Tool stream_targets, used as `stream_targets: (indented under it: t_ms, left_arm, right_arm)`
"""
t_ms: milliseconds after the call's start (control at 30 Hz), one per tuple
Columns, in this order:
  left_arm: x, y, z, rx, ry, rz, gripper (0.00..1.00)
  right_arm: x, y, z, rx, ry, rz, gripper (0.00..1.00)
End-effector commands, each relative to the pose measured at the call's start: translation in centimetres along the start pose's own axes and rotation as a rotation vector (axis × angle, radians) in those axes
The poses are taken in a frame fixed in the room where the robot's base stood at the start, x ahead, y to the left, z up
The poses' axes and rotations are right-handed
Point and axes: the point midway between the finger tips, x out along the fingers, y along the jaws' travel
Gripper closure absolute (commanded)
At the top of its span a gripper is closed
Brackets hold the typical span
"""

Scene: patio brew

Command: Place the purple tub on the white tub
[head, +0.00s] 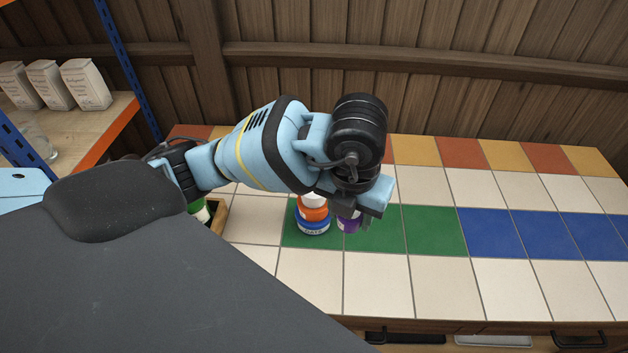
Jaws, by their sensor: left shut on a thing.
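A stack of tubs stands on the green tiles of the counter in the head view. A blue tub (312,227) is at the bottom, an orange tub (313,212) is above it, and a white tub (312,200) is on top, partly hidden by my left arm. The purple tub (348,224) is just right of the stack, under my left gripper (366,222). My left gripper points down and is shut on the purple tub; its fingers are mostly hidden. I cannot tell whether the purple tub touches the counter. My right gripper is not in view.
A wooden crate (218,217) with a green-and-white tub (200,211) in it is left of the stack, partly behind my arm. Shelves with white bags (86,85) stand at the left. The tiled counter (500,287) is clear to the right. A wooden fence (480,60) stands behind.

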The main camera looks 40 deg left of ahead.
Motion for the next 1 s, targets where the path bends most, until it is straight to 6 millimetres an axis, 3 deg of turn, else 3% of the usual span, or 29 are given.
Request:
stream_targets:
  t_ms: [500,1000]
  left_arm:
    - [2.0,9.1,6.7,-0.005,0.003,0.003,0.78]
    - [2.4,11.3,8.4,-0.004,0.002,0.002,0.78]
  right_arm:
    - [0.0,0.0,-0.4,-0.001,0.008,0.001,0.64]
    - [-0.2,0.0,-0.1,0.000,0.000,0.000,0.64]
